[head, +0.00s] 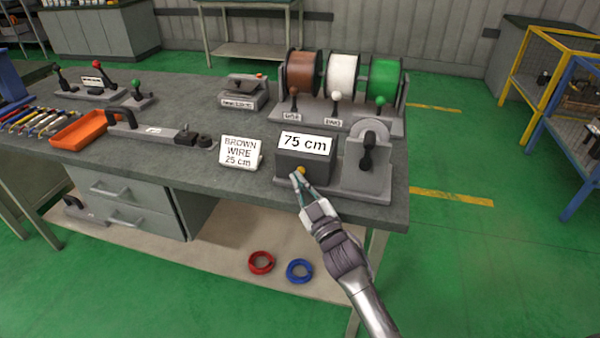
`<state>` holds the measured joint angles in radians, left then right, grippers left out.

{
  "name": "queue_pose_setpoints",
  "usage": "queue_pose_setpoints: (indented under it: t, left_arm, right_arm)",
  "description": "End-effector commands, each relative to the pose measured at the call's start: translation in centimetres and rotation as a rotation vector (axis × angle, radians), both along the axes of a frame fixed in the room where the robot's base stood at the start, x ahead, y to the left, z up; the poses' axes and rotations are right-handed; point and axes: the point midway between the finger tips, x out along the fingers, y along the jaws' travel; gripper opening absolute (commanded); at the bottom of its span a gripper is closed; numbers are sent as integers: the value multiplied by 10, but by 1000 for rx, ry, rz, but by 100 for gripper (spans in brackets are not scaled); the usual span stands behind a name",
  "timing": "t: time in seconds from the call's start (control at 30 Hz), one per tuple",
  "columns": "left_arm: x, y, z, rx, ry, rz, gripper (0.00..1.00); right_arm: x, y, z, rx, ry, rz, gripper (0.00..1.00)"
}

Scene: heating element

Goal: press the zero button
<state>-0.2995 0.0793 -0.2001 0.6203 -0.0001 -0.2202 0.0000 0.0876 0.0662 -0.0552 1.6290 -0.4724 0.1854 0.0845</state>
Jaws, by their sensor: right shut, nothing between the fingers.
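The wire measuring unit (318,168) stands near the front right corner of the workbench. Its white display (305,142) reads "75 cm". A small yellow button (301,170) sits on the front face below the display; I see no label on it. My right gripper (296,178) is shut and empty, with its fingertips right at the yellow button. I cannot tell whether they touch it. The fingertips hide part of the button's surroundings. My left gripper is not in view.
A crank (368,150) stands right of the display. A sign (240,153) reading "BROWN WIRE 25 cm" stands to the left. Brown (300,75), white (342,75) and green (385,77) spools stand behind. Red (261,262) and blue (299,270) coils lie on the lower shelf.

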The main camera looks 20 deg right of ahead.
Motion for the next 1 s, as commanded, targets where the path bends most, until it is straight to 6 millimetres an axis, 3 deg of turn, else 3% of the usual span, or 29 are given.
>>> queue_pose_setpoints:
  t: [1.0]
  left_arm:
    - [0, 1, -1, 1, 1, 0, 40]
  right_arm:
    - [8, -7, 3, -1, -6, -3, 0]
